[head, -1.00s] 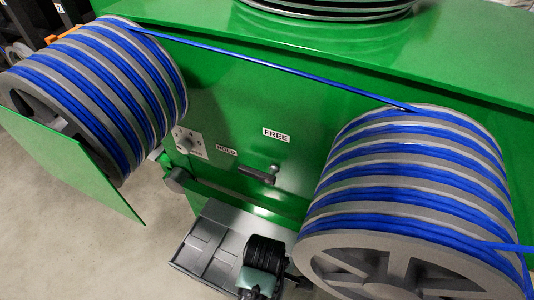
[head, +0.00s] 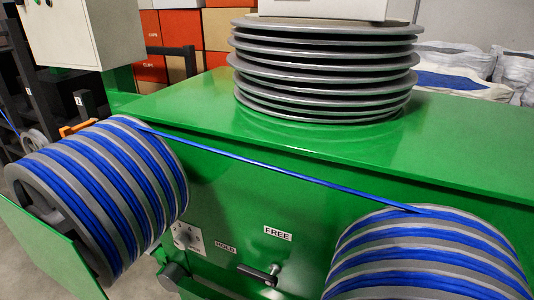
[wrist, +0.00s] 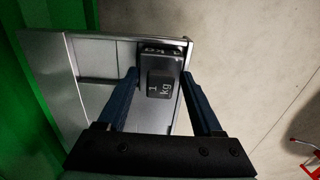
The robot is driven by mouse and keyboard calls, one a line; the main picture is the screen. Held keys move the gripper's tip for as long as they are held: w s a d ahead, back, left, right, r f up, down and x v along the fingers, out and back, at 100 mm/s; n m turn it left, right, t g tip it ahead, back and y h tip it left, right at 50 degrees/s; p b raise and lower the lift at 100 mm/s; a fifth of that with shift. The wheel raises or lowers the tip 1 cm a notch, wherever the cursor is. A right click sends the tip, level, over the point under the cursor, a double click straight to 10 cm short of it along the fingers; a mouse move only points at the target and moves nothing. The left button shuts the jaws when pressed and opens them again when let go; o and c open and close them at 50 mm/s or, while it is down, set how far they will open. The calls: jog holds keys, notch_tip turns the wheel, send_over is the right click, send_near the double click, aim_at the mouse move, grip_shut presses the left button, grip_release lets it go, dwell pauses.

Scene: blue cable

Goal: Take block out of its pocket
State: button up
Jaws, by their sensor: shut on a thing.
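A dark grey block marked "1 kg" (wrist: 158,90) is in the middle of the wrist view. My gripper (wrist: 160,74) has a blue finger on each side of it and is shut on it. The block is at the right part of a grey tray (wrist: 92,95) with several divided compartments. I cannot tell whether its lower end is still inside the pocket, since the block and fingers hide it. The head view does not show the block, tray or gripper.
A green wall (wrist: 35,100) stands left of the tray; clear floor (wrist: 260,60) lies right. In the head view are a green machine (head: 450,150), two blue cable drums, left (head: 110,190) and right (head: 430,250), a taut cable (head: 280,170) between, and a lever (head: 260,274).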

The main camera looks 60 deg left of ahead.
grip_shut()
jog(key=shift+r, duration=0.15)
